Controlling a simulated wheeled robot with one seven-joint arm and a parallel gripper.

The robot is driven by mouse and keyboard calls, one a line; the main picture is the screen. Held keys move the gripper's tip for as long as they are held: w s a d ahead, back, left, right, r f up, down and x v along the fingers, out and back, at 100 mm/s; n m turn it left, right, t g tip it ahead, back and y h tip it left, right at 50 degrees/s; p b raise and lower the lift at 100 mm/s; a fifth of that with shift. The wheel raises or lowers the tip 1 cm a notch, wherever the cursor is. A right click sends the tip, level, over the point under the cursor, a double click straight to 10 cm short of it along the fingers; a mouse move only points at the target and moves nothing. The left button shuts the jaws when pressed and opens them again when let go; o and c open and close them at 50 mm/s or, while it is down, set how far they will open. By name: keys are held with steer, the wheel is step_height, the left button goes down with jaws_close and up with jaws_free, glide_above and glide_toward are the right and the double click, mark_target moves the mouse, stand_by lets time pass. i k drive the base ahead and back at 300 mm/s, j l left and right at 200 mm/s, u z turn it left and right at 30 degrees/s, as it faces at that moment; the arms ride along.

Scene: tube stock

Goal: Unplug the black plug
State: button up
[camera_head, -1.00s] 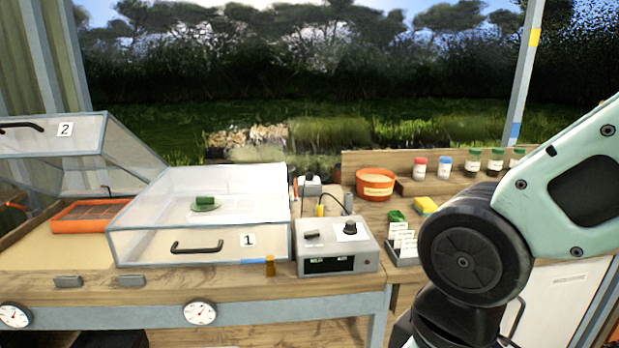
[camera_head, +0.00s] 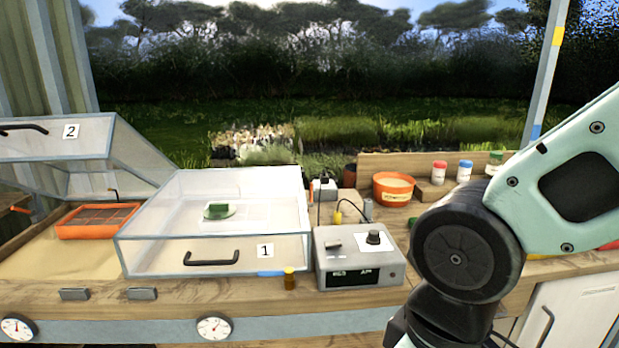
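A small pale socket box (camera_head: 328,189) stands at the back of the bench, behind the grey control unit (camera_head: 360,258). A dark plug-like piece (camera_head: 325,181) shows at its top, and a thin dark cable hangs near its left side. It is too small to tell for certain that this is the black plug or how it sits. A yellow plug (camera_head: 338,217) with a dark cable stands just behind the control unit. My arm fills the right side of the view, but my gripper is out of the picture.
A clear box marked 1 (camera_head: 160,257) stands left of the control unit. A raised clear lid marked 2 (camera_head: 40,146) and an orange tray (camera_head: 75,234) are farther left. An orange pot (camera_head: 392,200) and several capped jars are at the back right.

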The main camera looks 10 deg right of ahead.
mark_target(326, 179)
steer(key=i+j+u, duration=0.15)
steer(key=i+j, duration=0.15)
steer(key=i, duration=0.2)
steer(key=i+j+u, duration=0.15)
steer(key=i, duration=0.35)
steer(key=i+j+u, duration=0.1)
steer(key=i+j, duration=0.15)
steer(key=i, duration=0.25)
